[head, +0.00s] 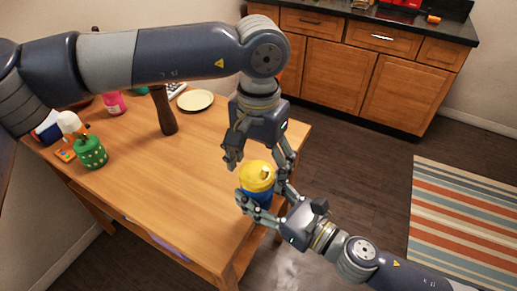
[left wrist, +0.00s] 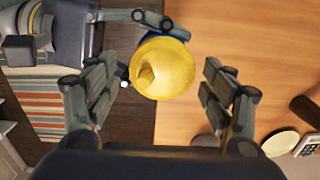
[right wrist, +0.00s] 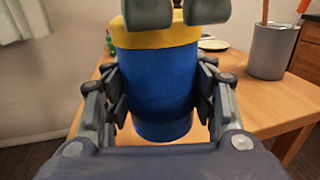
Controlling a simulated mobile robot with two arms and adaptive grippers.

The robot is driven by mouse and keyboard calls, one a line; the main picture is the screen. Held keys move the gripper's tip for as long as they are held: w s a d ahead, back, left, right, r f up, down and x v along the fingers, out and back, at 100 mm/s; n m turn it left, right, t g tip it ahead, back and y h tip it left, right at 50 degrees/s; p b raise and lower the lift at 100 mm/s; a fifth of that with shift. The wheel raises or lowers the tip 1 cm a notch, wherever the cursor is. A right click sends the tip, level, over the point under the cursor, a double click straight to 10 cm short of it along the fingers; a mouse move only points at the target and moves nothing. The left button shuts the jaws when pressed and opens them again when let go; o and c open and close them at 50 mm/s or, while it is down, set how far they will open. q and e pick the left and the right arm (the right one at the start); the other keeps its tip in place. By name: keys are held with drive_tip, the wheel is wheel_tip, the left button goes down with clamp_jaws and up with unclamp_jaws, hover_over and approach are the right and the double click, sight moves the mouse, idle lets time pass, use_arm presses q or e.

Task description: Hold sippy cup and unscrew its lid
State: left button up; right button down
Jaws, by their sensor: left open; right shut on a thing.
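The sippy cup has a blue body (head: 258,198) and a yellow lid (head: 257,176), and it is upright at the table's right edge. The lid with its spout also shows in the left wrist view (left wrist: 162,69). My right gripper (head: 262,203) is shut on the blue body from the side; the right wrist view shows the body (right wrist: 160,90) between its fingers. My left gripper (head: 257,162) is above the cup, pointing down, its open fingers on either side of the lid and apart from it. I cannot tell whether the cup's base touches the table.
The wooden table (head: 190,190) is mostly clear around the cup. A green pot (head: 91,152), a pink container (head: 114,103), a brown upright object (head: 163,110) and a cream plate (head: 195,100) stand farther left and back. A striped rug (head: 465,225) lies on the floor at right.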

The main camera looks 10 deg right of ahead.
use_arm(q)
drive_tip(key=shift+f, duration=0.8)
drive_tip(key=shift+s+d, duration=0.1)
drive_tip(key=c, duration=1.1)
